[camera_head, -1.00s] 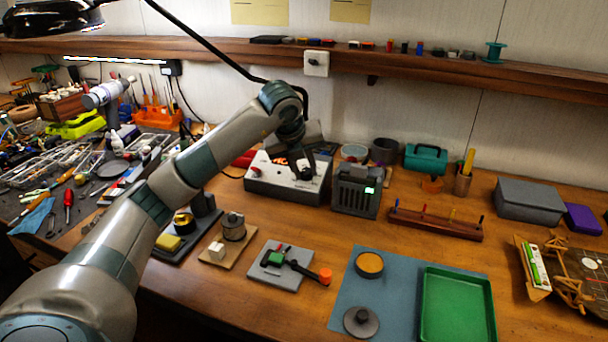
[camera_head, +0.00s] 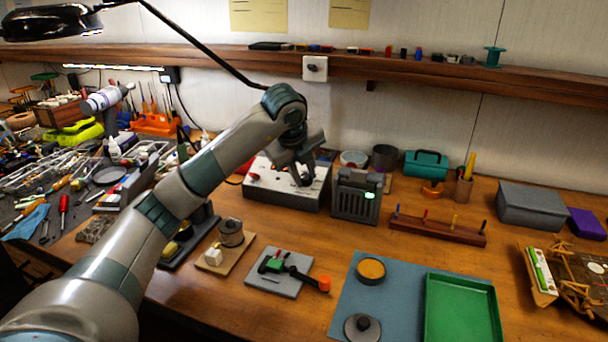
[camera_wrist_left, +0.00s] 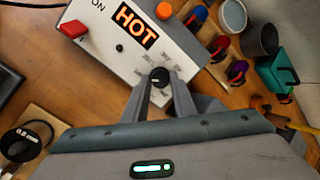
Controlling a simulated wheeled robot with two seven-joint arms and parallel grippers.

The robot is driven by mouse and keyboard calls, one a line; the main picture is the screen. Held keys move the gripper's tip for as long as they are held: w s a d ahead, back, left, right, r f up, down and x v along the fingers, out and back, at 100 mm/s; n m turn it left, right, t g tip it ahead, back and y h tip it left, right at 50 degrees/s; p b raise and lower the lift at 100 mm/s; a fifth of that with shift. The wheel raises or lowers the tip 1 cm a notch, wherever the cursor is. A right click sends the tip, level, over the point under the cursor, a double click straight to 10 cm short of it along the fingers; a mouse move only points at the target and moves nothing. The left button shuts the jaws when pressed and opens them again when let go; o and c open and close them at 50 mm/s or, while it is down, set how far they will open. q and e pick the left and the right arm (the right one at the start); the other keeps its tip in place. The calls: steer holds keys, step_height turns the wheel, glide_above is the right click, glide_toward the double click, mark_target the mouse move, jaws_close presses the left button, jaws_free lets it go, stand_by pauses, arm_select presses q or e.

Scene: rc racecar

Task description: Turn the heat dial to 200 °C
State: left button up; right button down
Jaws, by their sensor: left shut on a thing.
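The heat dial (camera_wrist_left: 159,76) is a small round black knob with a white pointer mark on the pale top of a control box (camera_wrist_left: 108,52). Small marks surround it on the box face. In the head view the box (camera_head: 268,187) stands at the back of the bench, and my gripper hides the dial. My left gripper (camera_wrist_left: 160,80) is shut on the dial, with one finger on each side; it also shows in the head view (camera_head: 303,178). The box's display (camera_wrist_left: 137,27) reads HOT in orange. The dial's exact temperature setting is too small to read. My right gripper is not in view.
A red switch (camera_wrist_left: 73,29) sits on the box near the ON label. A wooden rack (camera_head: 436,227) and a green tray (camera_head: 460,306) are farther right.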

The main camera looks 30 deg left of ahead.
arm_select(q)
steer(key=o, duration=1)
steer(key=shift+o, duration=0.2)
steer(key=shift+r, duration=0.1)
steer(key=shift+s+r, duration=0.3)
steer(key=shift+r, duration=0.2)
steer(key=v, duration=1.6)
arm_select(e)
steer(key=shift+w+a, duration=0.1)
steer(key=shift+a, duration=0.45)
arm_select(q)
steer(key=shift+s, duration=0.1)
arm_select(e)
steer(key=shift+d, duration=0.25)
